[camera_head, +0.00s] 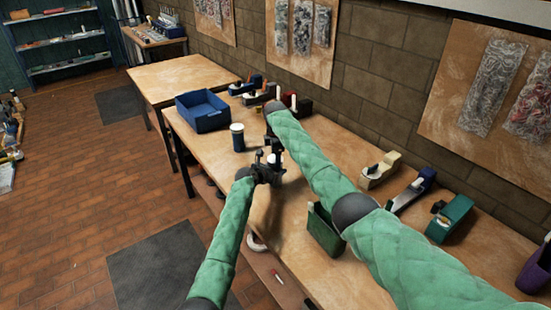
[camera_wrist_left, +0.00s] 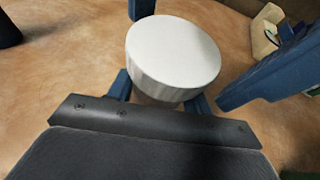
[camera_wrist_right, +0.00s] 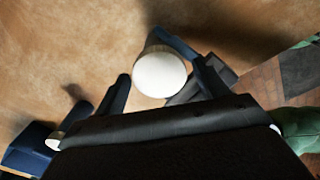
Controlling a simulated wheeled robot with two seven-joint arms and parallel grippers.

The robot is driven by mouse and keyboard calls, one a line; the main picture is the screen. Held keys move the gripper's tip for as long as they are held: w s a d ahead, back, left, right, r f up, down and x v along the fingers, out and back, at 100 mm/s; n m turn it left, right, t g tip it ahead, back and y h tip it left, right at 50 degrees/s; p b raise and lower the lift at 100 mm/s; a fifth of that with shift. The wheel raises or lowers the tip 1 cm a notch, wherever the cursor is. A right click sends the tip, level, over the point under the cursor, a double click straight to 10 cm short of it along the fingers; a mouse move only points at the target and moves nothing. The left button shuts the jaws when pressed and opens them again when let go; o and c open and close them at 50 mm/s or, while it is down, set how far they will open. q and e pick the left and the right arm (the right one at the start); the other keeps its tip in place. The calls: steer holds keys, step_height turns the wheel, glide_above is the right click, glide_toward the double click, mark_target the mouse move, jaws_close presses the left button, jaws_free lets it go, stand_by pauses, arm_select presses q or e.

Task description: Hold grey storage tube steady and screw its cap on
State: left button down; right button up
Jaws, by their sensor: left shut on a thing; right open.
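A round white cap (camera_wrist_left: 174,50) with a ribbed side sits on top of the storage tube, upright in my left gripper (camera_wrist_left: 160,98). The tube's body is mostly hidden under the cap and behind the fingers. I cannot tell how tightly the cap sits. My left gripper is shut on the tube above the bench in the head view (camera_head: 268,172). My right gripper (camera_wrist_right: 163,76) is open above, its fingers either side of the cap and apart from it. The cap also shows in the right wrist view (camera_wrist_right: 159,73).
A dark blue jar with a white top (camera_head: 238,139) stands left of the grippers. A blue bin (camera_head: 202,112) is behind it. A green bin (camera_head: 324,232) stands near my right arm. Tape dispensers (camera_head: 409,193) line the wall side of the bench (camera_head: 285,205).

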step_height(320, 180, up, 3)
steer(key=shift+a+r, duration=0.15)
steer(key=shift+r, duration=0.05)
steer(key=shift+c, duration=0.4)
steer(key=shift+w+r, duration=0.1)
steer(key=shift+r, duration=0.1)
steer(key=r, duration=0.1)
steer(key=w+d+r, duration=0.1)
steer(key=d+r, duration=0.1)
steer(key=shift+w+d+h, duration=0.15)
steer(key=shift+w+h, duration=0.1)
steer(key=shift+h, duration=0.05)
steer(key=shift+s+r+n, duration=0.1)
steer(key=shift+r+n, duration=0.1)
steer(key=shift+n, duration=0.4)
steer(key=shift+s+a+f+n, duration=0.25)
steer(key=shift+s+a+n, duration=0.35)
steer(key=shift+a+n, duration=0.3)
steer(key=shift+s+a+n, duration=0.15)
steer(key=shift+a+n, duration=0.05)
steer(key=shift+n, duration=0.9)
